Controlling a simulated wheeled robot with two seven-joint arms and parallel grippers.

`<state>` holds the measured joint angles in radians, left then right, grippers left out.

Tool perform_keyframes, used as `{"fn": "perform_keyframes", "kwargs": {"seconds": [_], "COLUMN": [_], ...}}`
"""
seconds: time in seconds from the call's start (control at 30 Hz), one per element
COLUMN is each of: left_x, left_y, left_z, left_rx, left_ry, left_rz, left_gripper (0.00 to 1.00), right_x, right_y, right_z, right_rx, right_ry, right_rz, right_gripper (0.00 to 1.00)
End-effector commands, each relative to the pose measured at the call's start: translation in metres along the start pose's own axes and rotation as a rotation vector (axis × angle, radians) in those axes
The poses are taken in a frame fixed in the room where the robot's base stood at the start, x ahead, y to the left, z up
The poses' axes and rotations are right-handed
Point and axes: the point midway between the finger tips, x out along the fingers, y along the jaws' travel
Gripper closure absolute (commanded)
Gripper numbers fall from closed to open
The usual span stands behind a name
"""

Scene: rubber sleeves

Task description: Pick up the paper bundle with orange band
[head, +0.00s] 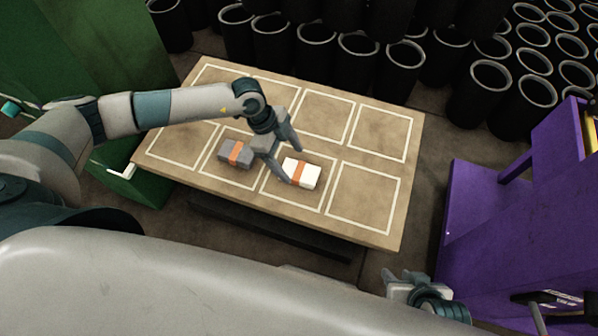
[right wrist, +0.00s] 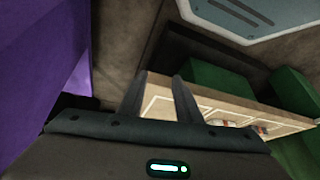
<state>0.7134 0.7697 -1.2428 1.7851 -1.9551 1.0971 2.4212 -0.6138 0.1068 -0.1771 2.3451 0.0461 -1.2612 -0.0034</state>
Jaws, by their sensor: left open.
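The white paper bundle (head: 309,175) with an orange band lies in a front-row square of the table in the head view. A grey bundle (head: 232,152) with an orange band lies one square to its left. My left gripper (head: 294,166) is open and empty, with its fingers at the white bundle's left and far sides. The near finger overlaps the bundle's left edge in the picture; I cannot tell whether it touches. My right gripper (head: 404,278) hangs off the table's near right corner. Its fingers stand apart and empty in the right wrist view (right wrist: 158,88).
The wooden table (head: 383,228) has white-outlined squares, and those right of and behind the white bundle are empty. Black cylinders (head: 357,55) stand behind it. A purple structure (head: 490,220) stands at the right and a green one (head: 85,50) at the left.

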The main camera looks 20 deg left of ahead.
Motion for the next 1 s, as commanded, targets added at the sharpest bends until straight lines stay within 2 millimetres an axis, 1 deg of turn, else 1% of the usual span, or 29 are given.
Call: {"fn": "perform_keyframes", "kwargs": {"seconds": [0.13, 0.23, 0.5, 0.6, 0.7, 1.0], "left_x": [0.002, 0.009, 0.042, 0.049, 0.052, 0.052], "left_y": [0.0, -0.001, -0.004, -0.004, -0.004, -0.004], "left_z": [0.0, 0.001, 0.001, 0.001, 0.001, 0.001], "left_rx": [0.0, -0.001, -0.001, 0.0, 0.0, 0.0], "left_ry": [0.0, -0.001, -0.001, -0.001, 0.0, 0.0], "left_rz": [0.0, 0.001, 0.0, 0.0, -0.001, 0.0], "left_gripper": [0.27, 0.27, 0.27, 0.27, 0.27, 0.27], "right_x": [0.002, 0.003, 0.007, 0.006, 0.005, 0.005], "right_y": [0.002, 0.003, -0.001, -0.004, -0.005, -0.005], "right_z": [-0.001, -0.002, -0.009, -0.013, -0.013, -0.011], "right_rx": [0.0, 0.0, -0.001, -0.002, -0.002, -0.002], "right_ry": [0.0, 0.005, 0.045, 0.062, 0.065, 0.061], "right_rz": [0.004, 0.005, -0.007, -0.013, -0.016, -0.016], "right_gripper": [0.69, 0.69, 0.69, 0.69, 0.69, 0.69]}}
